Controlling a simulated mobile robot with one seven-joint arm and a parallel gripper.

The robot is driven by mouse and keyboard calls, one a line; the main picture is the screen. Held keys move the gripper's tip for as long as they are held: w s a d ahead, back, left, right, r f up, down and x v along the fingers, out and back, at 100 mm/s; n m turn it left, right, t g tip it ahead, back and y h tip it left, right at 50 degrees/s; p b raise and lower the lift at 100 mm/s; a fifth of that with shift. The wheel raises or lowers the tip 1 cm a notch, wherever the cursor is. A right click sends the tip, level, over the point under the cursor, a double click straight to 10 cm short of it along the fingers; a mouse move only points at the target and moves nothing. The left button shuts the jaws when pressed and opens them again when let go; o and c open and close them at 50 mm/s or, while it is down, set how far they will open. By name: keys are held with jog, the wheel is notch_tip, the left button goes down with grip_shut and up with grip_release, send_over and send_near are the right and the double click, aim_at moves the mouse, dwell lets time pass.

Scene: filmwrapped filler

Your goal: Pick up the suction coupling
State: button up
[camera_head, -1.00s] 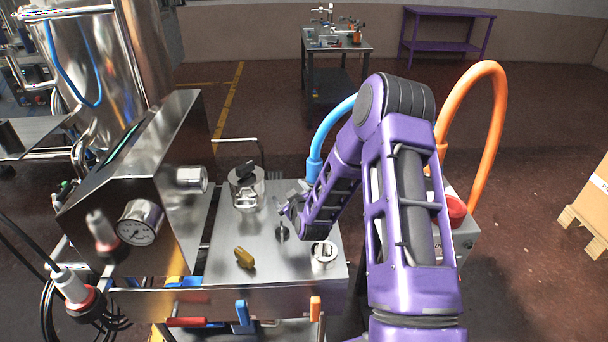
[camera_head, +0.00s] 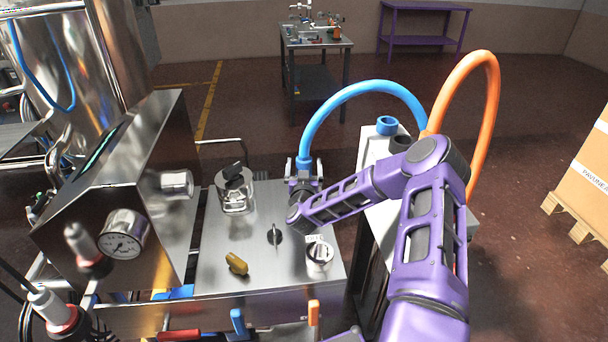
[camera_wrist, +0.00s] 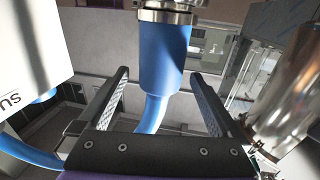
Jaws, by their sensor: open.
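The suction coupling appears to be the blue sleeve with a metal collar (camera_wrist: 166,50) on the end of the blue hose. In the head view, its blue end (camera_head: 304,158) is at the back right of the steel worktop. My gripper (camera_head: 304,172) is right at it, and the fingers partly hide the lower part. In the wrist view, my gripper (camera_wrist: 161,78) is open, with one finger on each side of the blue sleeve. Gaps show between the sleeve and both fingers. The collar is beyond the fingertips at the top of the picture.
The steel worktop (camera_head: 225,272) carries a clear-walled metal fitting (camera_head: 236,192), a yellow-brown piece (camera_head: 236,264) and a round white-and-metal part (camera_head: 319,254). A control box with a gauge (camera_head: 123,234) stands left. An orange hose (camera_head: 492,100) arches at right.

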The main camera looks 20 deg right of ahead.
jog(key=shift+x, duration=0.8)
grip_shut()
jog(key=shift+r, duration=0.15)
